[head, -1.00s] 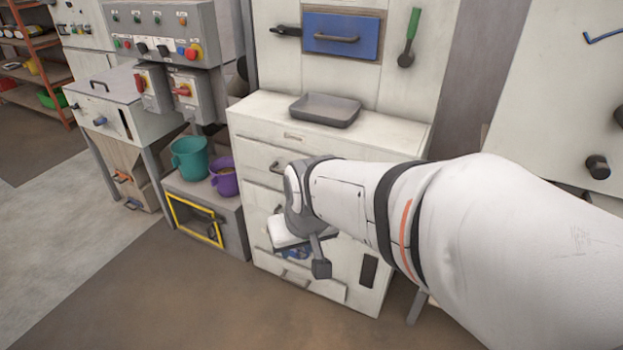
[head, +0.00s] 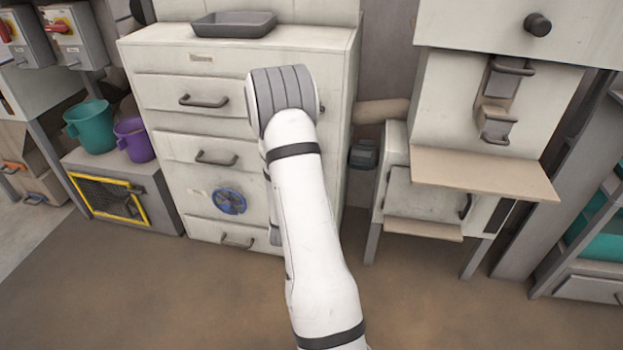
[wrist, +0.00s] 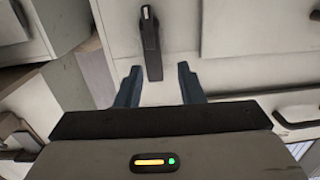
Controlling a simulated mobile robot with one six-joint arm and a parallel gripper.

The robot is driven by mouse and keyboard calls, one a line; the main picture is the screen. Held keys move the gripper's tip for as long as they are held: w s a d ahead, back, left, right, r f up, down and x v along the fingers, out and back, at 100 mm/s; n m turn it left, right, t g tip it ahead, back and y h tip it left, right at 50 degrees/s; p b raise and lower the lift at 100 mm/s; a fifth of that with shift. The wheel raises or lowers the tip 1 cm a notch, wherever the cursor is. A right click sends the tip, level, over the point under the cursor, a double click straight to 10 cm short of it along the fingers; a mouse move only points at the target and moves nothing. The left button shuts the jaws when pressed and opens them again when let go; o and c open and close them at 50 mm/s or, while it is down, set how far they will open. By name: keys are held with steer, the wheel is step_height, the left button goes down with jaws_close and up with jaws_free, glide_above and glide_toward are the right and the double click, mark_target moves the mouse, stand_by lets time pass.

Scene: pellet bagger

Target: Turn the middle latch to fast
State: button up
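In the wrist view a dark upright latch handle (wrist: 150,44) with a pale mark near its top stands on a white panel. My gripper (wrist: 159,88) is open, its two blue-grey fingers spread. The handle's lower end reaches between the fingertips in the picture; nothing is visibly gripped. I cannot tell whether it touches the fingers, nor whether this is the middle latch. In the head view my arm covers the right part of the white drawer cabinet (head: 185,128), and my gripper and the latch are hidden behind it.
The cabinet has several handled drawers and a blue round wheel (head: 229,201) low down; a grey tray (head: 234,25) lies on top. A drawer handle (wrist: 297,115) is right of my gripper. A shelf ledge (head: 485,180) juts out at right. The floor in front is clear.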

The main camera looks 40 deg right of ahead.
steer(key=s+b+x, duration=0.1)
steer(key=x, duration=0.7)
steer(key=shift+d+f+h, duration=0.3)
steer(key=shift+d, duration=0.05)
jaws_close()
